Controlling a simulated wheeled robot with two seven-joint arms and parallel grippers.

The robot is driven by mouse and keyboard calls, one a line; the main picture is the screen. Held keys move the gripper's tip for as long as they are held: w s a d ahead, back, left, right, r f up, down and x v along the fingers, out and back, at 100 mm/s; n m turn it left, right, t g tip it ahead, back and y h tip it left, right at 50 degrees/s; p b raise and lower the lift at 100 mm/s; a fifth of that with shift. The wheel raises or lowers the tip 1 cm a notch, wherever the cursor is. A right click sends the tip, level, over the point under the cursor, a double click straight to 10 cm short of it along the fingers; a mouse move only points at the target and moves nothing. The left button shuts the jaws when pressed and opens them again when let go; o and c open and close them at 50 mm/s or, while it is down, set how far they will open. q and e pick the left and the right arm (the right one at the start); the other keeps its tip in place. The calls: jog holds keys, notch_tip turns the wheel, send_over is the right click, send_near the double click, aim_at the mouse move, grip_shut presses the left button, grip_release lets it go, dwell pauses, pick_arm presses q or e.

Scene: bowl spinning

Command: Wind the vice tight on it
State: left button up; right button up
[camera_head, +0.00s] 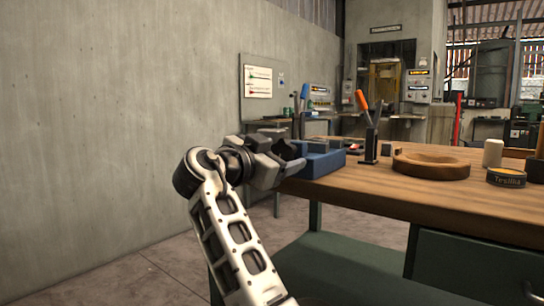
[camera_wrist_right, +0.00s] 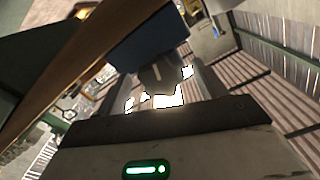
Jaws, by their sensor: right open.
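The blue vice (camera_head: 322,161) sits at the left end of the wooden bench, and its blue body also shows at the top of the right wrist view (camera_wrist_right: 150,42). My right gripper (camera_head: 290,160) is at the vice's left side, just off the bench end. In the right wrist view the open fingers (camera_wrist_right: 162,88) stand either side of a dark grey rounded part (camera_wrist_right: 160,78) by the vice, perhaps its handle. I cannot tell whether they touch it. What the vice jaws hold is not clear. My left gripper is out of view.
On the wooden bench (camera_head: 400,199) stand a black holder (camera_head: 370,145) with orange-handled tools, a round wooden piece (camera_head: 432,165), a pale cylinder (camera_head: 493,152) and a labelled tin (camera_head: 506,177). A concrete wall (camera_head: 100,120) is at left, with open floor between.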

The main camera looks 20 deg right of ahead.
pick_arm(q)
jog(key=p, duration=0.1)
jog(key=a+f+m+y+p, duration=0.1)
jog(key=p, duration=0.1)
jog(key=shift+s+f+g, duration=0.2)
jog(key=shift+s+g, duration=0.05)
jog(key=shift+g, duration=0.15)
pick_arm(e)
jog(key=v, duration=1.6)
jog(key=shift+f, duration=0.1)
